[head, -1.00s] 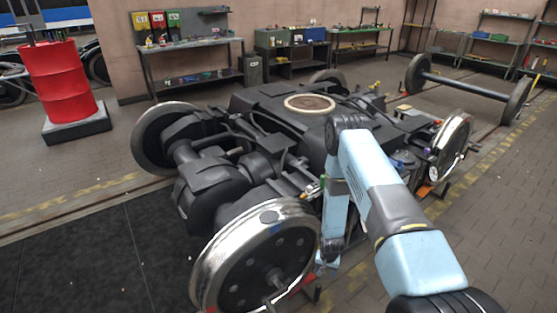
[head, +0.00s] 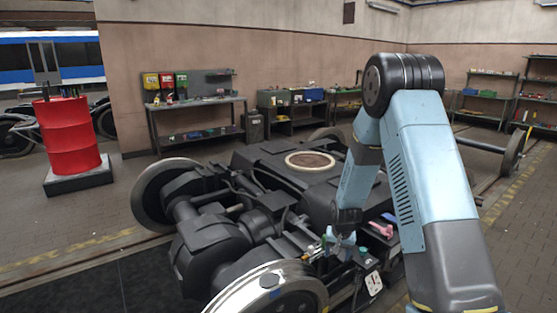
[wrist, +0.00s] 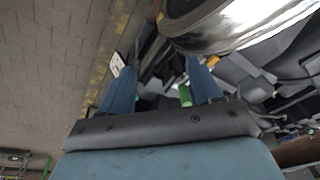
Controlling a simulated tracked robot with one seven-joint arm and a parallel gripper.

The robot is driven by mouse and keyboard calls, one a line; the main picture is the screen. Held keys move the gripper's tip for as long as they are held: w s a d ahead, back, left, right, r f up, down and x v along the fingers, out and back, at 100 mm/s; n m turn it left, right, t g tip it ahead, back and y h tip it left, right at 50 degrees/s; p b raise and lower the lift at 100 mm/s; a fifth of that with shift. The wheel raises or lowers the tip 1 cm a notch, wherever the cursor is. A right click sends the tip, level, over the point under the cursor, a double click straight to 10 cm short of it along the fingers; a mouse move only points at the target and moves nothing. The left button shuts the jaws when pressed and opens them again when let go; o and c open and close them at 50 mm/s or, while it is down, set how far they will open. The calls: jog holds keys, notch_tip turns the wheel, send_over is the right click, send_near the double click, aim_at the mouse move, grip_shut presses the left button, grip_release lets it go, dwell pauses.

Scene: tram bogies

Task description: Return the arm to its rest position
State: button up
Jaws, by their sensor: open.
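My light-blue arm (head: 432,165) is folded up high at the right of the head view, with its forearm pointing down. My gripper (head: 340,243) is at the lower end of the forearm, in front of the near side of the dark bogie (head: 255,165). In the wrist view my gripper (wrist: 160,82) has its two blue fingers spread apart, with nothing seen held between them. A small green object (wrist: 185,95) shows beside the right finger; I cannot tell how near it is. A shiny wheel (wrist: 235,30) of the bogie lies beyond the fingers.
A red drum (head: 68,138) stands on a dark base at the left. A workbench (head: 195,120) and shelves (head: 480,97) line the back wall. A pink item (head: 381,229) and a white card (head: 373,284) are near the gripper. Paved floor (head: 115,205) is clear at left.

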jog(key=s+d+r+t, duration=0.1)
jog(key=s+r, duration=0.3)
jog(key=r, duration=0.5)
jog(key=s+r+n, duration=0.1)
jog(key=s+r, duration=0.3)
jog(key=r, duration=0.5)
jog(key=s+d+r+t, duration=0.1)
jog(key=s+r, duration=0.3)
jog(key=r, duration=0.6)
jog(key=s+r, duration=0.5)
jog(key=s, duration=0.6)
jog(key=s+r+n+t, duration=0.1)
jog(key=s+r, duration=0.5)
jog(key=s, duration=0.6)
jog(key=shift+s+d+r, duration=0.2)
jog(key=shift+d, duration=0.15)
